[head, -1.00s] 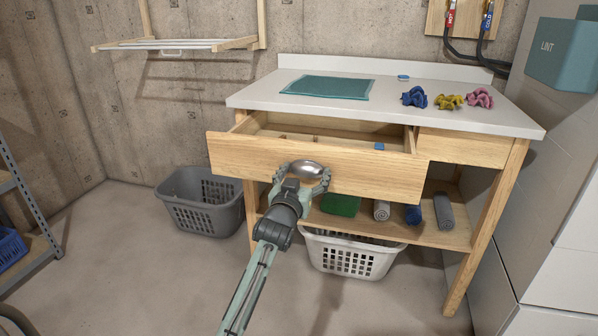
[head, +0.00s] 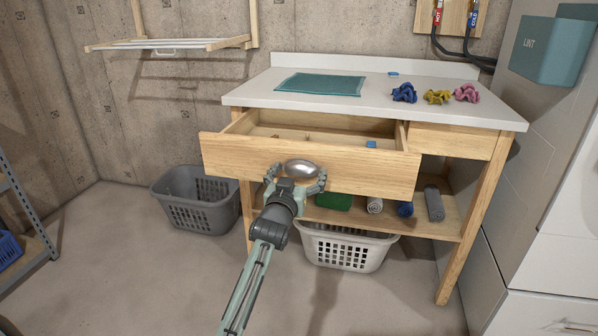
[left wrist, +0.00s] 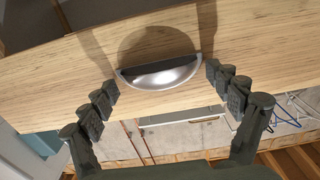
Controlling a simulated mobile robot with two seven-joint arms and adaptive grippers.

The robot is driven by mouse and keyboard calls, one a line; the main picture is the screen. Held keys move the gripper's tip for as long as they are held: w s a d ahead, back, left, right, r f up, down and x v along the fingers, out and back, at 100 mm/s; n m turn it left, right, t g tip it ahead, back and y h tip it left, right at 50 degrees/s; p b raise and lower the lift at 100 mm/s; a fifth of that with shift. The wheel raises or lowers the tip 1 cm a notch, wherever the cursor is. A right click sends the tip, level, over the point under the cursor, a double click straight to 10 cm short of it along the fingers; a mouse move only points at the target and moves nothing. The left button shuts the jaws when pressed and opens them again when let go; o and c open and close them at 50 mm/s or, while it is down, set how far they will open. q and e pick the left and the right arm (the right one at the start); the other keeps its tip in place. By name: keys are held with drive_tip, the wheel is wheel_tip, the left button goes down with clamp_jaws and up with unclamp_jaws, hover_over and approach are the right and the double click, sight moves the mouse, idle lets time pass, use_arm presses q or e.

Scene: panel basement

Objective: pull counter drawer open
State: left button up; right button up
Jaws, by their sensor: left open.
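The wooden counter drawer (head: 362,172) stands pulled out from under the white counter top (head: 350,99), and its inside shows from above. A silver cup handle (head: 301,168) is on the drawer front. My left gripper (head: 296,180) is open at the handle, with one finger on each side of it. In the left wrist view the handle (left wrist: 161,74) sits between and beyond the spread fingertips (left wrist: 161,78), with gaps on both sides, and the fingers are not closed on it. My right gripper is not in view.
A blue item (head: 371,144) lies in the drawer. A teal cloth (head: 320,84) and several crumpled cloths lie on the counter. Rolled towels (head: 434,203) are on the shelf below. A white basket (head: 347,249) and a grey basket (head: 195,199) stand on the floor. Floor in front is clear.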

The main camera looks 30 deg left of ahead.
use_arm(q)
drive_tip(key=v, duration=1.2)
drive_tip(key=shift+f, duration=0.2)
drive_tip(key=s+d+f+m+g+h, duration=0.1)
drive_tip(key=s+f+g, duration=0.25)
drive_tip(key=f, duration=0.75)
drive_tip(key=s+d+f+m+g+h, duration=0.1)
drive_tip(key=s+f+g, duration=0.25)
drive_tip(key=f, duration=0.65)
drive_tip(key=s+d+f+m+g+h, duration=0.1)
drive_tip(key=s+f+g, duration=0.6)
drive_tip(key=s+f, duration=1)
drive_tip(key=s+m, duration=0.1)
drive_tip(key=s, duration=0.2)
drive_tip(key=shift+s, duration=0.3)
